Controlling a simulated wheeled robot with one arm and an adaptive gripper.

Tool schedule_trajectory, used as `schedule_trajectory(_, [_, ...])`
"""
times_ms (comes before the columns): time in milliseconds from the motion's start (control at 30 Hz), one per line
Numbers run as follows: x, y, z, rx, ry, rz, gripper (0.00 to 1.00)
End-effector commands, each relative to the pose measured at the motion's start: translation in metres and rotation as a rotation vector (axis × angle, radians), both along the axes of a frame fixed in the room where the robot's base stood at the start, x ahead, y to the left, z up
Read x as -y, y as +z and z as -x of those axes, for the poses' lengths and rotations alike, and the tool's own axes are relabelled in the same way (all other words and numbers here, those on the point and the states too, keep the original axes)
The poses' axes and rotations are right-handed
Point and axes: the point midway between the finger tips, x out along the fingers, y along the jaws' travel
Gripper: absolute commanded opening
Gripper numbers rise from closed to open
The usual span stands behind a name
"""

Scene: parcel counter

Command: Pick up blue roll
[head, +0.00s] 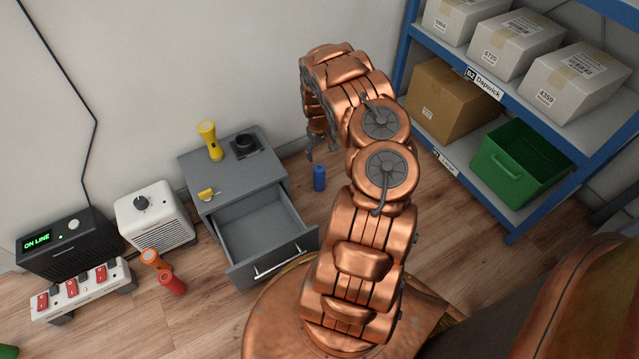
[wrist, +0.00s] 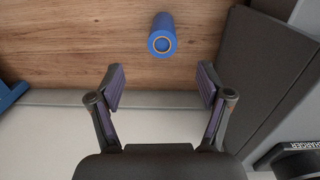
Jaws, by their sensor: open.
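The blue roll (head: 319,177) stands upright on the wooden floor, just right of the grey drawer cabinet. In the wrist view the blue roll (wrist: 162,36) shows near the top centre, its round end facing the camera. My gripper (head: 322,156) hangs near the roll in the head view, pointing down. In the wrist view my gripper (wrist: 162,88) is open and empty. The roll lies beyond the fingertips, roughly centred between them, and is not between the fingers.
The grey cabinet (head: 236,180) has its empty drawer (head: 262,226) pulled open. A yellow flashlight (head: 209,140) stands on top. A blue shelf rack (head: 520,100) with boxes and a green crate (head: 521,165) is at right. A red roll (head: 172,283) is at left.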

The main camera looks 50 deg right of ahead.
Motion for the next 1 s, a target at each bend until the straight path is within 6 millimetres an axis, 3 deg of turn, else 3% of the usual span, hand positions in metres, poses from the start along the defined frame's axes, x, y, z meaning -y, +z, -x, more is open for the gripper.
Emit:
schedule_trajectory(33, [0.000, -0.016, -0.001, 0.011, -0.002, -0.009, 0.78])
schedule_trajectory(100, [0.000, -0.026, -0.003, 0.023, -0.001, -0.017, 0.78])
schedule_trajectory(667, [0.000, -0.069, -0.005, 0.035, -0.001, -0.027, 0.78])
schedule_trajectory(1000, [0.003, -0.108, -0.007, 0.035, 0.000, -0.027, 0.78])
